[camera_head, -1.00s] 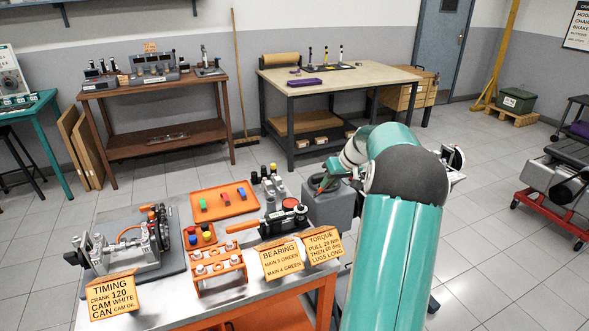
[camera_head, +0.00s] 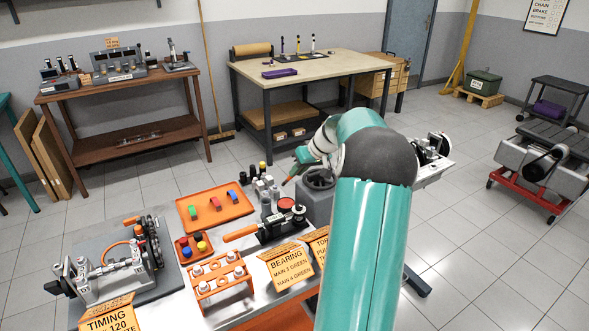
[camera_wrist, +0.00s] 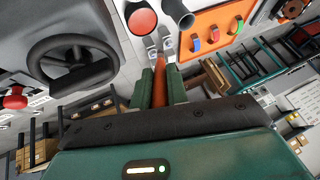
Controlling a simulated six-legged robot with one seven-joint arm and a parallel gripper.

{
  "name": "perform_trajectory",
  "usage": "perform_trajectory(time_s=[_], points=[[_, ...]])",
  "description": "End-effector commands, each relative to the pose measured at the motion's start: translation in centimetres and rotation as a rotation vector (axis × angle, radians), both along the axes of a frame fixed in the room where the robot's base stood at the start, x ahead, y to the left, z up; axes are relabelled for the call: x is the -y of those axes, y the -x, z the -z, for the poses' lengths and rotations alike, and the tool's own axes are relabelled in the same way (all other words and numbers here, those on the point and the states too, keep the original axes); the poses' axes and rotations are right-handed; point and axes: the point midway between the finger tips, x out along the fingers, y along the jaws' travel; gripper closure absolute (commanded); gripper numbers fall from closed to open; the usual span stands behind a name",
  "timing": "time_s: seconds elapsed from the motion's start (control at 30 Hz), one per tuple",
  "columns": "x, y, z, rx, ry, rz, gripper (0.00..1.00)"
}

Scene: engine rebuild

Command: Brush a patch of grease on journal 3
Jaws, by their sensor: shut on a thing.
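My gripper (camera_head: 297,166) is shut on a slim orange-red thing, probably the brush; it shows between the green fingers in the wrist view (camera_wrist: 160,86). Its tip is hard to make out. The crankshaft (camera_head: 105,272) lies in a grey stand at the bench's left, well away from my gripper. I cannot tell which journal is number 3.
An orange tray (camera_head: 214,217) with coloured pieces, a black tool with an orange handle (camera_head: 276,228), an orange rack (camera_head: 222,286) and orange signs (camera_head: 288,266) crowd the bench.

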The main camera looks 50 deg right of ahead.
Motion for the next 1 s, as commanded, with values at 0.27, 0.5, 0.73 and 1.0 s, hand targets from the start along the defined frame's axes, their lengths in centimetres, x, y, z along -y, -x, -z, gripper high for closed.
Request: perform_trajectory(time_s=[0.27, 0.5, 0.73, 1.0], points=[[0.0, 0.5, 2.2, -0.001, -0.003, 0.003, 1.0], [0.0, 0.4, 4.6, 0.0, -0.002, 0.003, 1.0], [-0.1, 0.2, 5.8, -0.001, 0.0, 0.002, 1.0], [-0.1, 0.0, 5.9, -0.001, 0.0, 0.002, 1.0]])
